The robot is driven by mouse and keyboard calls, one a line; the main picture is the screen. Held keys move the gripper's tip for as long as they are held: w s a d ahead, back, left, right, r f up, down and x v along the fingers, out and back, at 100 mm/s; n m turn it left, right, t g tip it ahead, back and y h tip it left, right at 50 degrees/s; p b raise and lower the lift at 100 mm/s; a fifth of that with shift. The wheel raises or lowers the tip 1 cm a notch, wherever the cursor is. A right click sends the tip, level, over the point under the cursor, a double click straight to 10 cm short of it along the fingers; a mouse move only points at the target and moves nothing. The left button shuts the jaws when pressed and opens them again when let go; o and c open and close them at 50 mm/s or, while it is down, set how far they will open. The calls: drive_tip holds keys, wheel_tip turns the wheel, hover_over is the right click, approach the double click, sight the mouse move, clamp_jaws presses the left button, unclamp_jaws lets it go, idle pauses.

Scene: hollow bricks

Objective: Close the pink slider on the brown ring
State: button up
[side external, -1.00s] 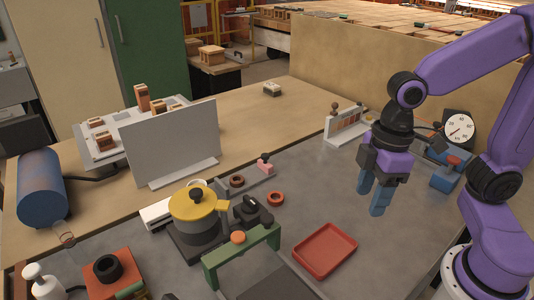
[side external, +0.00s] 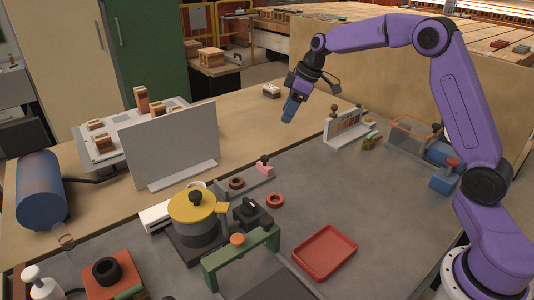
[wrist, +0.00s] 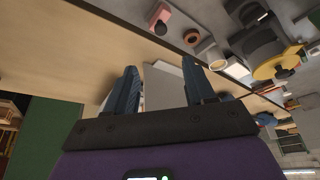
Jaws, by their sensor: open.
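The pink slider (side external: 264,168) stands at the far right end of a low grey rail (side external: 256,184). The brown ring (side external: 236,183) sits on the same rail to its left, with a gap between them. In the wrist view the pink slider (wrist: 161,14) is at the top, with a dark knob, and the brown ring (wrist: 191,37) is right of it. My gripper (side external: 290,110) is high above the table, behind and above the slider, tilted down to the left. Its two blue fingers (wrist: 160,66) are apart with nothing between them.
A grey upright panel (side external: 172,145) stands left of the rail. A yellow-lidded pot (side external: 195,206), a black device (side external: 250,212) and a red ring (side external: 275,200) are in front. A red tray (side external: 325,252) lies front right. The grey surface right of the slider is mostly clear.

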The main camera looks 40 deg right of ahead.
sight(265, 157)
drive_tip(key=x, duration=1.6)
drive_tip(key=shift+a+f, duration=0.1)
drive_tip(key=shift+f, duration=0.15)
